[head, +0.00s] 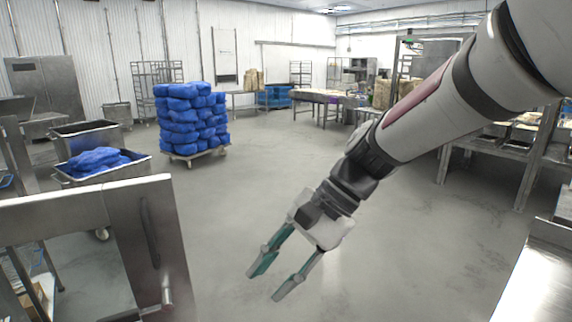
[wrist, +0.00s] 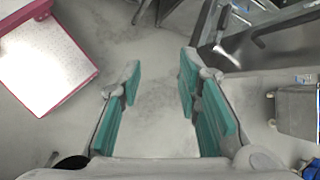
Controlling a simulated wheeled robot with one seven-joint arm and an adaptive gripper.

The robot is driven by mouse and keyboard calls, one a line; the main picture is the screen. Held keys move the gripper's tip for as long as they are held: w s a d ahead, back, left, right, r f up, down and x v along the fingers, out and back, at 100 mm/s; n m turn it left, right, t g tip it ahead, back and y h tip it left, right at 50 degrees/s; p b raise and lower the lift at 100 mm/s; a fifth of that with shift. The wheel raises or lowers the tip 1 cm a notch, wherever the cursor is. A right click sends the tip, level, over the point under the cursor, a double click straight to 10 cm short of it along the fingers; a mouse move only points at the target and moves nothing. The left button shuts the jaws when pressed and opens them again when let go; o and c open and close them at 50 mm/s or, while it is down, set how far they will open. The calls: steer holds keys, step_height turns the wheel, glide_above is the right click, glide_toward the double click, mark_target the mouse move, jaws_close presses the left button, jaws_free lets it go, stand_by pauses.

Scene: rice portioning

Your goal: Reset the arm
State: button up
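My gripper (head: 268,284) hangs in the middle of the head view over bare grey floor, pointing down and to the left. Its two teal-padded fingers are spread apart with nothing between them. In the wrist view the gripper (wrist: 160,85) also shows open and empty, with floor visible between the fingers. My arm reaches in from the upper right of the head view.
A steel cabinet (head: 95,235) with a handle stands at the lower left. Blue sacks (head: 192,118) are stacked on a pallet at the back. Wheeled bins (head: 135,170) stand left. A steel counter (head: 540,275) is at lower right. The middle floor is clear.

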steer(key=s+d+r+n+t+h, duration=0.1)
steer(key=s+d+n+t+h, duration=0.1)
steer(key=d, duration=0.5)
steer(key=s+d+r+n+t+h, duration=0.1)
steer(key=s+d+n+t+h, duration=0.1)
steer(key=d, duration=0.4)
steer(key=s+d+r+n+t+h+b, duration=0.1)
steer(key=s+d+n+t+h, duration=0.1)
steer(key=d, duration=0.5)
steer(key=s+t+h, duration=0.1)
steer(key=s+t, duration=0.1)
steer(key=s, duration=0.1)
steer(key=shift+s+d+r+n, duration=0.15)
steer(key=shift+s+d+n, duration=0.2)
steer(key=shift+s+n, duration=0.05)
steer(key=shift+a, duration=0.1)
